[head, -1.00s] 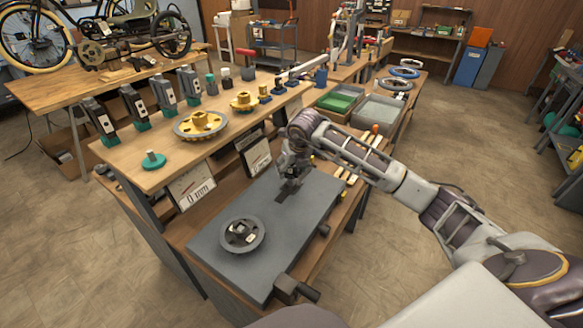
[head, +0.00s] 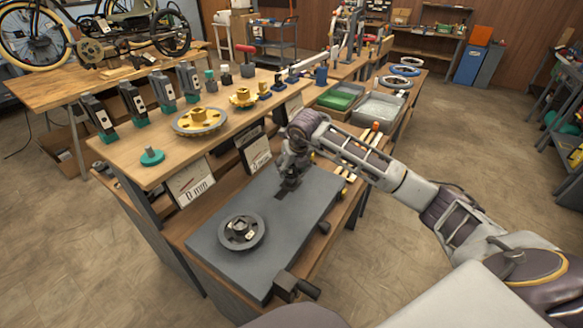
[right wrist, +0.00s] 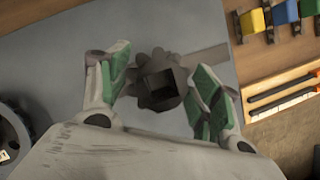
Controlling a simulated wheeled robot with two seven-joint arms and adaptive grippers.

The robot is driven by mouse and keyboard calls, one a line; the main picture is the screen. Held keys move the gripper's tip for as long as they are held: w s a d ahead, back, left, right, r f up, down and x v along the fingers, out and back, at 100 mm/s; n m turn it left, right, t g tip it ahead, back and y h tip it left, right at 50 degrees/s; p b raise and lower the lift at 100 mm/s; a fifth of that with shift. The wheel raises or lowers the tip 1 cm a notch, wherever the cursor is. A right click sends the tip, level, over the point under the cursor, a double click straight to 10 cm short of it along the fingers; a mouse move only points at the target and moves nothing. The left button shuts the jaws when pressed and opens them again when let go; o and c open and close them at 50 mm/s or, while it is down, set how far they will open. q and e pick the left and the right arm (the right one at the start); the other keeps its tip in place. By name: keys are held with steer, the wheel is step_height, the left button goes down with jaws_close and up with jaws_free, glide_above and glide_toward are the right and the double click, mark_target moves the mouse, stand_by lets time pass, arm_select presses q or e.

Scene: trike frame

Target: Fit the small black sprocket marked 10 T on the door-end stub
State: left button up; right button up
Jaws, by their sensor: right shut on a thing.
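The small black sprocket (right wrist: 160,84) shows in the right wrist view, with blunt teeth around a raised square-holed hub. Its 10 T mark is not readable. My right gripper (right wrist: 160,88) is shut on it, with green-padded fingers on either side. In the head view my right gripper (head: 289,184) points down close over the far part of the grey slab (head: 215,258), by a dark strip. The sprocket is too small to make out there. I cannot pick out the door-end stub; a trike frame (head: 95,48) stands on the far left bench. My left gripper is out of view.
A dark round disc (head: 241,232) with a small block in its middle lies on the slab's near part. The wooden shelf (head: 150,178) behind bears yellow gears, a green knob and several dark blocks. Open floor lies at right.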

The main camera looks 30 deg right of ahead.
steer(key=shift+f+b, duration=1.15)
steer(key=shift+f, duration=0.4)
stand_by(0.5)
steer(key=o, duration=1.2)
steer(key=shift+v, duration=4)
steer(key=shift+r, duration=0.15)
